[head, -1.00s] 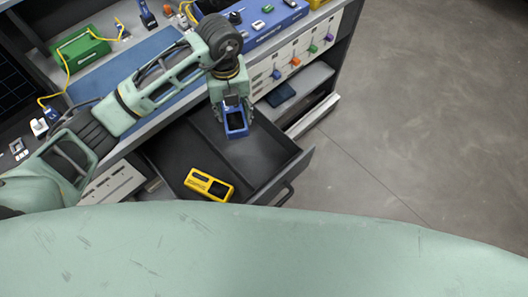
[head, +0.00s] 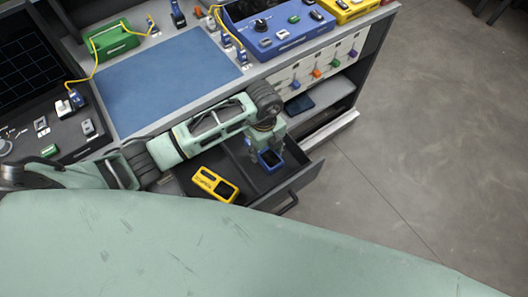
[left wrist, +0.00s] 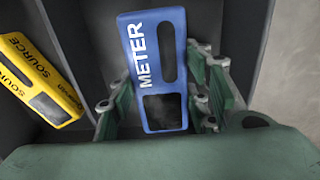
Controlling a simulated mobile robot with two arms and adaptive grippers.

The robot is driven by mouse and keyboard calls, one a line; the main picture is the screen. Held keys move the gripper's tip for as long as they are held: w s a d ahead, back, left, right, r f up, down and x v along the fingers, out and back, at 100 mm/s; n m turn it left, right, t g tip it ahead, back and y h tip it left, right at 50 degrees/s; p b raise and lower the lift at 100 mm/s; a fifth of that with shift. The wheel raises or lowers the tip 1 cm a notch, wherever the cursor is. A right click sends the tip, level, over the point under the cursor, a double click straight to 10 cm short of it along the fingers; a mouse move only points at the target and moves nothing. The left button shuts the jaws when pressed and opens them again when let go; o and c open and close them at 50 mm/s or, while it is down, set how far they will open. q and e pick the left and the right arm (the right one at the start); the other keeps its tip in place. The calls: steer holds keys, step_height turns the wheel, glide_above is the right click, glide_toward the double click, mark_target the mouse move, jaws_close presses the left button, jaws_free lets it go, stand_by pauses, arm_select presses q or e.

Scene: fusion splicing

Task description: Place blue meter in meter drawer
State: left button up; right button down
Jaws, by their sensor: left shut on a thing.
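The blue meter (head: 269,159) is held between the fingers of my left gripper (head: 266,150). In the left wrist view the blue meter (left wrist: 155,70) shows its METER lettering, with the green fingers (left wrist: 168,100) on both sides of it. It is over the right compartment of the open dark drawer (head: 290,182), low in or just above it; I cannot tell whether it touches the floor. A yellow source device (head: 215,185) lies in the left compartment, also seen in the left wrist view (left wrist: 38,80). My right gripper is not in view.
A divider runs between the drawer compartments. Open floor lies to the right.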

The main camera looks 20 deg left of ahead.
arm_select(q)
steer(key=shift+f, duration=1.05)
steer(key=shift+f, duration=0.15)
steer(key=o, duration=1.4)
step_height(320, 180, up, 12)
steer(key=shift+f, duration=0.25)
steer(key=shift+r, duration=0.4)
